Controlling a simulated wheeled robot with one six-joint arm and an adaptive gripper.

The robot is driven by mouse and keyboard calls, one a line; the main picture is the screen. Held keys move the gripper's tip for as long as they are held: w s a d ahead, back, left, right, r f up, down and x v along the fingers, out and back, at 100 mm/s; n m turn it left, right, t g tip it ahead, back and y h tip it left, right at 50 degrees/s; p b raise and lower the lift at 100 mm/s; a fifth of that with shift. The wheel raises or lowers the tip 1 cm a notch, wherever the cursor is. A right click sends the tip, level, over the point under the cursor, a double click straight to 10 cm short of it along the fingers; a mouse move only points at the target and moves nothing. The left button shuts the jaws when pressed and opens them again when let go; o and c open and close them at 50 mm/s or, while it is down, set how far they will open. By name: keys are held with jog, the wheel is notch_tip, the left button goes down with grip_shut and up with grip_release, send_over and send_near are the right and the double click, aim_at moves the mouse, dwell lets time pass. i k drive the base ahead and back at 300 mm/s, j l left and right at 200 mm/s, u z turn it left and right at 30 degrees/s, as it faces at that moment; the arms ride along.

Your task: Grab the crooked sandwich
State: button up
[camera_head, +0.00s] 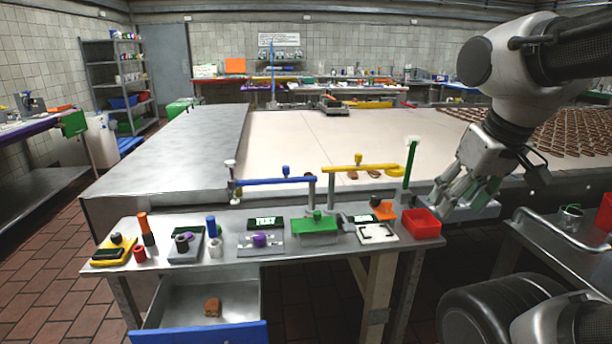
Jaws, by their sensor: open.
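Several small brown sandwiches (352,175) lie on the pale conveyor belt (330,140), close to the yellow bar at its near edge. They are too small to tell which one is crooked. Many more brown sandwiches (570,130) lie in rows on the belt's right side, partly behind my arm. A single brown piece (212,307) lies in the open drawer (178,300) at the lower left. My gripper (458,205) is open, pointing down and left, at the belt's near edge, right of the red bin. I see nothing between its fingers.
A metal work table (210,265) stands in front of the belt, holding gauges, a green block (315,226) and a red bin (421,224). A blue bar (275,181), a yellow bar (360,168) and a green post (410,165) stand along the belt's edge.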

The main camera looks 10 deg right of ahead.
aim_at(374, 174)
jog(key=i+l+u, duration=0.2)
jog(key=l, duration=0.35)
jog(key=l+u, duration=0.2)
jog(key=l, duration=0.3)
jog(key=k+j+z, duration=0.25)
jog(key=k, duration=0.35)
jog(key=k+z, duration=0.25)
jog(key=k, duration=0.3)
jog(key=i+l+u, duration=0.2)
jog(key=i+l, duration=0.2)
jog(key=i, duration=0.2)
jog(key=i+l+u, duration=0.15)
jog(key=i+l, duration=0.3)
jog(key=i, duration=0.15)
jog(key=i+j, duration=0.4)
